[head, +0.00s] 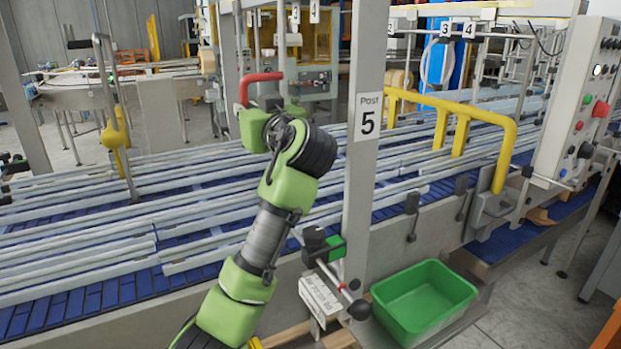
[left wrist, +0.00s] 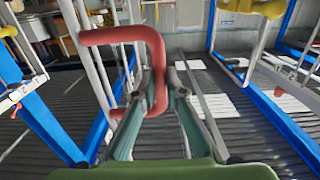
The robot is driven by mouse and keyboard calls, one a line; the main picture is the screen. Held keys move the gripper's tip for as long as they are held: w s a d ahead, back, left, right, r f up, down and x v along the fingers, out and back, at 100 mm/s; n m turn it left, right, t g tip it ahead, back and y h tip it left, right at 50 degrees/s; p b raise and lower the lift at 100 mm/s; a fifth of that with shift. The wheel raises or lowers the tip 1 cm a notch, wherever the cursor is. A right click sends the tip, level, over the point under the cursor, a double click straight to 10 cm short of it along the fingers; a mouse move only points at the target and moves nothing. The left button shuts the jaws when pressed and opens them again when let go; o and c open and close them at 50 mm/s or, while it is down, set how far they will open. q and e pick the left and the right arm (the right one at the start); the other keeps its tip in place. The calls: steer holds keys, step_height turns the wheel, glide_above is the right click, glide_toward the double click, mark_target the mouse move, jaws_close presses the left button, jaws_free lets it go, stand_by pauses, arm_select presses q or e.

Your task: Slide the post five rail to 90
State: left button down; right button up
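The Post 5 sign (head: 368,120) is on a grey upright in the head view. Low on that upright is a black and green clamp (head: 330,245) with a rod ending in a black knob (head: 358,309), beside a white scale plate (head: 319,297); its reading is too small to tell. My left gripper (head: 262,106) is beyond the upright's left side, above the conveyor, at a bent red handle (head: 262,77). In the left wrist view, the fingers of my left gripper (left wrist: 160,80) stand close on both sides of the red handle (left wrist: 157,62) and look shut on it. My right gripper is not in view.
Long pale rails (head: 90,236) run over the blue conveyor (head: 70,305). A yellow tube guard (head: 475,112) and a control panel (head: 590,90) stand at the right. A green bin (head: 424,295) sits at the front. Blue frame bars (left wrist: 275,120) flank the left wrist view.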

arm_select(q)
steer(key=shift+s+d+f, duration=0.1)
stand_by(0.6)
steer(key=shift+s, duration=0.1)
steer(key=shift+s+d, duration=0.3)
steer(key=shift+s+d+b, duration=0.15)
steer(key=shift+s+b, duration=0.15)
steer(key=shift+b, duration=0.05)
steer(key=c, duration=1.9)
jaws_free()
